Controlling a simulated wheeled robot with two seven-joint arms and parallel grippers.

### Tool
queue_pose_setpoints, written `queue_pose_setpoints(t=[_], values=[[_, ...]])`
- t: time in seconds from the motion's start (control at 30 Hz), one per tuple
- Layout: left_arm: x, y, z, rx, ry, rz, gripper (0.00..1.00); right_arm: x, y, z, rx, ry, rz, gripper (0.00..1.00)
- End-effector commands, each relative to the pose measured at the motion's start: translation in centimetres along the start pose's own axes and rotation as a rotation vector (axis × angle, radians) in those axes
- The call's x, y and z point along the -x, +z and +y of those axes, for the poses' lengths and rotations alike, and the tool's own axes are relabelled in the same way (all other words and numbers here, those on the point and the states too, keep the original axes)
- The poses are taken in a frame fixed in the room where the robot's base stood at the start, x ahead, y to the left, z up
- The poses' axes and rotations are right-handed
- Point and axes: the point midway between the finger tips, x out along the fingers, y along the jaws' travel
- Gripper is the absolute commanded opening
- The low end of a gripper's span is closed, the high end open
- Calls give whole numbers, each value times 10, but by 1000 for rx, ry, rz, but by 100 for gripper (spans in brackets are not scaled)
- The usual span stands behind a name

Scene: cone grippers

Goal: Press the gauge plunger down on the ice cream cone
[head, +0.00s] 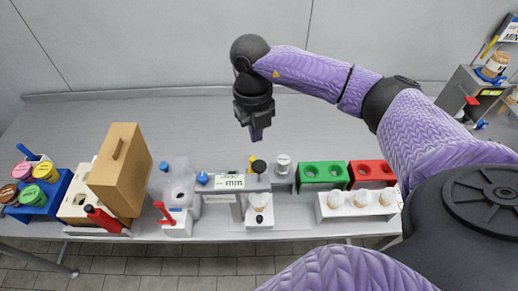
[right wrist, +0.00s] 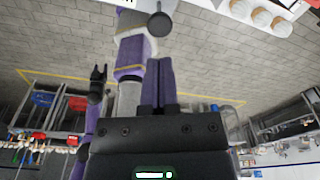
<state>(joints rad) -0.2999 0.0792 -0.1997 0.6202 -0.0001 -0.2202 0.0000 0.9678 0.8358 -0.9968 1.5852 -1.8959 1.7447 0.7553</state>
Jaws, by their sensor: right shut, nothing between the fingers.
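The grey gauge (head: 233,184) with a white "MM" label stands on the bench in the head view. Its dark plunger knob (head: 258,166) is at the top. An ice cream cone (head: 259,201) sits below the knob on a white base. My right gripper (head: 256,137) points down, above and behind the knob and apart from it. Its purple fingers are together and empty, as the right wrist view (right wrist: 158,62) also shows. My left gripper (right wrist: 98,72) appears small in the right wrist view; its opening is unclear.
A tan box (head: 120,170) and red-handled tool (head: 164,212) stand to the left. A green block (head: 323,175), a red block (head: 371,173) and a white rack with cones (head: 357,205) are to the right. The bench behind the gauge is clear.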

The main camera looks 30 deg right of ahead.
Motion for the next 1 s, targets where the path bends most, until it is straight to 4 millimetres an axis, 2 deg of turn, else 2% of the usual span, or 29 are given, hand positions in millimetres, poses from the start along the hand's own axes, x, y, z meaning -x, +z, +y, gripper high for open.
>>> queue_pose_setpoints(t=[0.27,0.63,1.0], values=[[-12,1,0,0,0,0,59,-16,0,1,2,2,1,0],[-50,5,1,0,1,-2,59,-66,0,0,1,2,0,0],[-52,6,1,-1,1,-2,59,-70,0,1,2,3,-1,0]])
